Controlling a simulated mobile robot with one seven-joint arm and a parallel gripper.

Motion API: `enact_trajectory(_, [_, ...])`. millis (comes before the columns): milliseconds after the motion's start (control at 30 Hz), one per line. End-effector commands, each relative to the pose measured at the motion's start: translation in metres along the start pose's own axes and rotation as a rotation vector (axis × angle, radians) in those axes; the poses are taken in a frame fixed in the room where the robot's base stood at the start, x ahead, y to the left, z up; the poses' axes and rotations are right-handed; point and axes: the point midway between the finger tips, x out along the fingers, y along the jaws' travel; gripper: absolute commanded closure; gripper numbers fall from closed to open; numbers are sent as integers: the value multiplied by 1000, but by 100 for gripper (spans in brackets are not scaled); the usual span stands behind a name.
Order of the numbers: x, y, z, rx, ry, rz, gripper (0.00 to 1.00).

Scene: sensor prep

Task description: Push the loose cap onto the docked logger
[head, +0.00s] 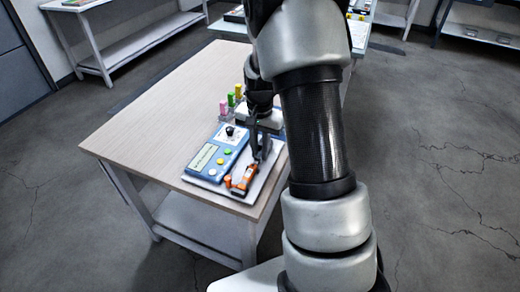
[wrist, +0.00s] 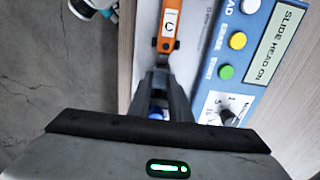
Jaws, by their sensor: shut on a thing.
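The orange logger (head: 241,183) lies on a pale board beside the blue device, at the table's near right corner. In the wrist view its orange body (wrist: 170,24) bears a white label with a C, and a dark end points at my fingers. My gripper (head: 261,152) is low over the board, just beyond the logger's dark end. Its fingers (wrist: 161,78) are shut on what seems to be the loose cap, mostly hidden; a bit of blue shows between them. I cannot tell whether the cap touches the logger.
The blue device (head: 212,160) has a display, coloured buttons and a dark knob, close left of my gripper. Pink, green and yellow pieces (head: 231,99) stand behind it. A small orange piece (head: 228,181) shows left of the logger. The table's left part (head: 150,115) is clear.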

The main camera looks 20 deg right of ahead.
Motion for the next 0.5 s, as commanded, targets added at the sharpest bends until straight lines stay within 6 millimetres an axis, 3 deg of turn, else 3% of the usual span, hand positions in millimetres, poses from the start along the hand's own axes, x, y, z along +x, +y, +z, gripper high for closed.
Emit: enact_trajectory(500, [-1,0,7,0,0,0,97])
